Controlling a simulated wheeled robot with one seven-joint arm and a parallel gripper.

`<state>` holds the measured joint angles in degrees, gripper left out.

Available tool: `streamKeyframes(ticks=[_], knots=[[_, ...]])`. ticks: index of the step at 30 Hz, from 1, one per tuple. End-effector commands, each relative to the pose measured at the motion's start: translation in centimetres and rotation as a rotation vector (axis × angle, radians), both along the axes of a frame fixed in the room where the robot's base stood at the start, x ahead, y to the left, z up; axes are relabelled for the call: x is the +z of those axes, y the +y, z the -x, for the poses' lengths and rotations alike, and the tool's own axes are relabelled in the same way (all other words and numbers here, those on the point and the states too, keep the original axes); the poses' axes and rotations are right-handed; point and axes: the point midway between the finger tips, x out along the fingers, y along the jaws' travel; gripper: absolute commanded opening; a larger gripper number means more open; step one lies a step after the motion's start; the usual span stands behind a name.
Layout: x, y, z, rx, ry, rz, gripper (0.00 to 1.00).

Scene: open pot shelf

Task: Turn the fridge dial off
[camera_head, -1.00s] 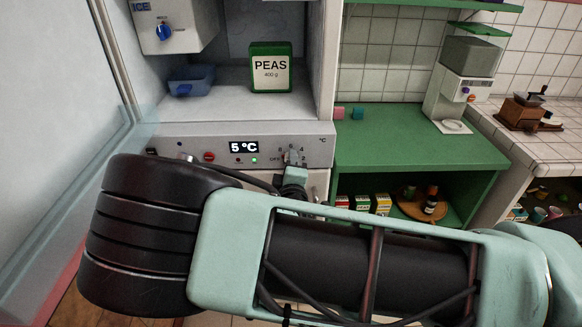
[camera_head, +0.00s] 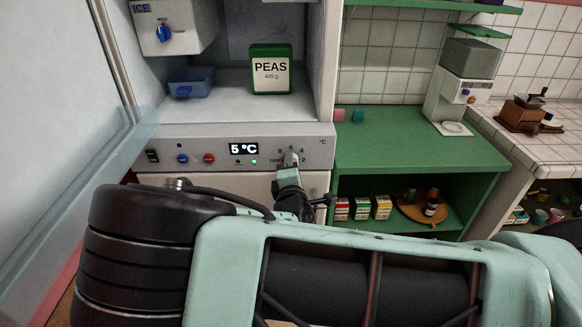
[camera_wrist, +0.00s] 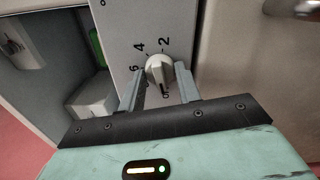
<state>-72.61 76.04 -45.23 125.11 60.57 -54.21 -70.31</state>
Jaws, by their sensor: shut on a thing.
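The fridge dial (camera_head: 291,155) is a light grey knob at the right of the fridge's control panel (camera_head: 220,163), beside the OFF mark and several numbers. The wrist view shows the dial (camera_wrist: 159,71) close up, with 2, 4 and 6 printed around it. My gripper (camera_wrist: 160,80) has one grey finger on each side of the dial and is shut on it. In the head view my gripper (camera_head: 290,162) reaches the dial from below and partly covers it. The dial's exact setting is hard to read. The display (camera_head: 244,149) reads 5 °C, with a green light lit below it.
A blue knob (camera_head: 183,159), a red knob (camera_head: 209,158) and a black switch (camera_head: 152,156) share the panel. Above stand a green PEAS box (camera_head: 270,70) and a blue bin (camera_head: 191,82). A green shelf unit (camera_head: 420,150) is at the right; the open fridge door (camera_head: 50,120) is at the left.

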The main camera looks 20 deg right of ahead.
Motion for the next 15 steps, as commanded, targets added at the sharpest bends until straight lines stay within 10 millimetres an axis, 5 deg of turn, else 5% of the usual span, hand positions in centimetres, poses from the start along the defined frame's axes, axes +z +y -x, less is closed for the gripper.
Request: streamKeyframes(ticks=[6,7,8,15], knots=[[-0.11,0.11,0.03,0.003,0.003,0.000,0.11],[-0.11,0.11,0.03,0.003,0.003,0.000,0.42],[-0.10,0.11,0.03,0.003,0.003,0.000,0.50],[-0.06,0.04,0.01,0.001,0.001,0.000,0.55]])
